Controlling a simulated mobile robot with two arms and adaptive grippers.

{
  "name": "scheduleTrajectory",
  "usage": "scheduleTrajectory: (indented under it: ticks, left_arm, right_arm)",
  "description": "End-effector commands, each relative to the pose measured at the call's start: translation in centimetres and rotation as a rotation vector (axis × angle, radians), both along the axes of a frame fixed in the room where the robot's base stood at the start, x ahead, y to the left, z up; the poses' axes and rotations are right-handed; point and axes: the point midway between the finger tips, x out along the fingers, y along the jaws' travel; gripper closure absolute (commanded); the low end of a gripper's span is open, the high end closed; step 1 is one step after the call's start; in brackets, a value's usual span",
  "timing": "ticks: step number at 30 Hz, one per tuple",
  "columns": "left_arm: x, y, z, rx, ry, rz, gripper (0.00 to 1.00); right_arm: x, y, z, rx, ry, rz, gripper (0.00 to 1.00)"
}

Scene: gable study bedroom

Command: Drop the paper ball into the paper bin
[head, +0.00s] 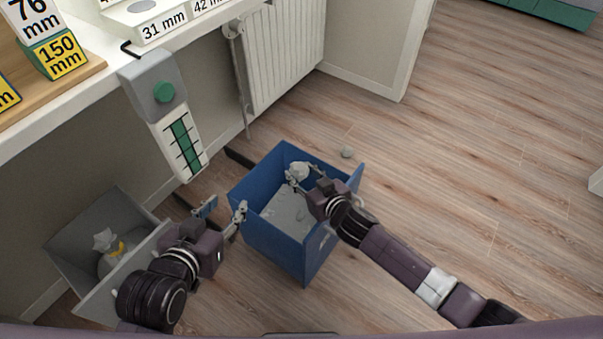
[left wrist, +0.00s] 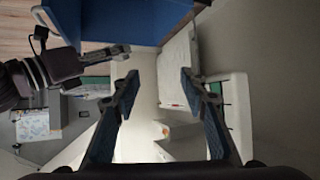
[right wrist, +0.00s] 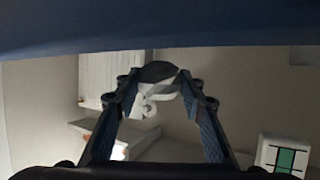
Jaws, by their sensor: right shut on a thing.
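A crumpled pale paper ball (head: 299,170) is between the fingertips of my right gripper (head: 303,179). In the head view it appears within the far part of the opening of the blue bin (head: 272,237); its exact height is hard to tell. In the right wrist view the paper ball (right wrist: 158,78) sits between the fingertips of the right gripper (right wrist: 158,88), with a blue wall across the top. My left gripper (head: 223,210) is open and empty beside the blue bin's left side. The left wrist view shows its spread fingers (left wrist: 158,78) with nothing between them.
A grey bin (head: 72,248) holding a pale bag and something yellow stands left of the blue bin.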

Motion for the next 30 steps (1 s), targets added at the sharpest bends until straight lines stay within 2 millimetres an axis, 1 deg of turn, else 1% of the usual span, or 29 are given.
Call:
scheduleTrajectory:
  ticks: [3,9,18,19,24,30]
  left_arm:
    - [0.7,-0.3,0.9,-0.012,-0.05,-0.003,0.6]
    - [1.3,-0.6,1.8,-0.022,-0.093,-0.007,0.6]
    - [1.3,-0.6,1.9,-0.024,-0.099,-0.007,0.6]
    - [1.3,-0.6,1.9,-0.024,-0.099,-0.007,0.6]
    - [1.3,-0.6,1.9,-0.024,-0.099,-0.007,0.6]
    - [1.3,-0.6,1.9,-0.023,-0.098,-0.007,0.6]
  right_arm:
    - [0.0,0.0,-0.3,0.0,0.0,0.0,0.76]
    - [0.0,0.0,-0.4,0.0,-0.001,0.0,0.76]
    - [0.0,0.0,-0.3,0.0,-0.001,0.0,0.76]
    - [0.0,0.0,-0.3,0.0,-0.001,0.0,0.6]
    - [0.0,0.0,-0.3,0.0,-0.001,0.0,0.43]
    - [0.0,0.0,-0.4,0.0,0.0,0.0,0.43]
